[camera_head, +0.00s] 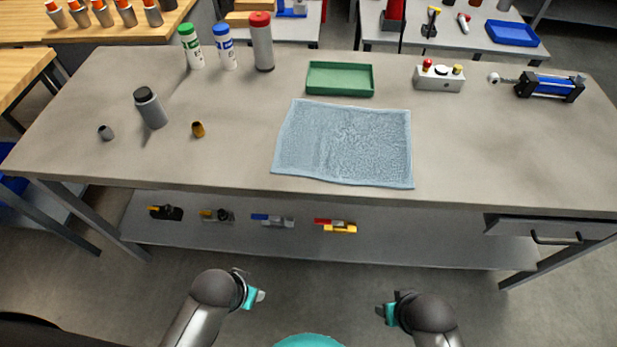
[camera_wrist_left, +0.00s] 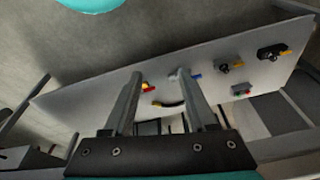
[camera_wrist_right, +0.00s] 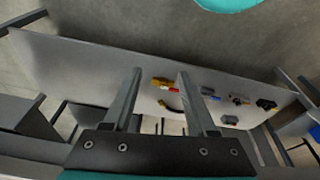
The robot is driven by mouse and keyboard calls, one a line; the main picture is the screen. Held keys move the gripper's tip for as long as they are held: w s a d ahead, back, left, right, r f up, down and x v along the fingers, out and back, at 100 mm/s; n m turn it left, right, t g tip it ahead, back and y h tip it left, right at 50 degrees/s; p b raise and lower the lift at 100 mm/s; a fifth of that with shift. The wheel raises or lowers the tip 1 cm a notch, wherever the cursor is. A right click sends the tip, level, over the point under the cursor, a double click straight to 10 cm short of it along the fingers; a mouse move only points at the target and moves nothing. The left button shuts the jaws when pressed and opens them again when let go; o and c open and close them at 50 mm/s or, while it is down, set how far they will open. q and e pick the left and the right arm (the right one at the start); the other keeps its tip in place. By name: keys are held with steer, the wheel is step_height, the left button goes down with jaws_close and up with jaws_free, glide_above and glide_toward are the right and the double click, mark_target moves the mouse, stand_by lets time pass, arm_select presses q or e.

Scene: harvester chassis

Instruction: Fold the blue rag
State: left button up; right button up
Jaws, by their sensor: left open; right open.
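The blue rag (camera_head: 345,143) lies spread out flat on the grey workbench (camera_head: 470,160), near its front edge and around the middle. It is roughly rectangular and its surface looks slightly wrinkled. My left gripper (camera_head: 258,296) is in front of the bench, apart from the rag. Its two fingers stand apart and empty in the left wrist view (camera_wrist_left: 157,100). My right gripper (camera_head: 384,312) is also in front of the bench, apart from the rag. Its fingers stand apart and empty in the right wrist view (camera_wrist_right: 160,98). The rag does not show in either wrist view.
A green tray (camera_head: 340,79) stands just behind the rag. Bottles (camera_head: 262,45) stand at the back left, with a grey canister (camera_head: 150,108) and a small brass part (camera_head: 198,129) left of the rag. A valve block (camera_head: 438,79) and blue cylinder (camera_head: 548,86) are at the back right.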

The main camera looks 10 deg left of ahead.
arm_select(q)
step_height(320, 180, up, 9)
steer(key=w, duration=0.2)
arm_select(e)
step_height(320, 180, up, 9)
steer(key=w, duration=0.2)
arm_select(q)
step_height(320, 180, up, 11)
steer(key=m+h, duration=0.2)
steer(key=m, duration=0.5)
glide_above(283, 169)
arm_select(e)
step_height(283, 169, up, 11)
steer(key=n+g, duration=0.3)
steer(key=n, duration=0.5)
glide_above(402, 183)
arm_select(q)
steer(key=shift+s+a+f+b, duration=0.15)
steer(key=shift+f, duration=1.7)
steer(key=shift+s+a+f+b, duration=0.1)
steer(key=shift+a+f+b, duration=0.05)
steer(key=shift+f, duration=1.65)
arm_select(e)
steer(key=shift+a+f, duration=0.1)
steer(key=shift+f, duration=3.6)
arm_select(q)
steer(key=shift+f, duration=0.25)
arm_select(e)
steer(key=shift+f, duration=0.2)
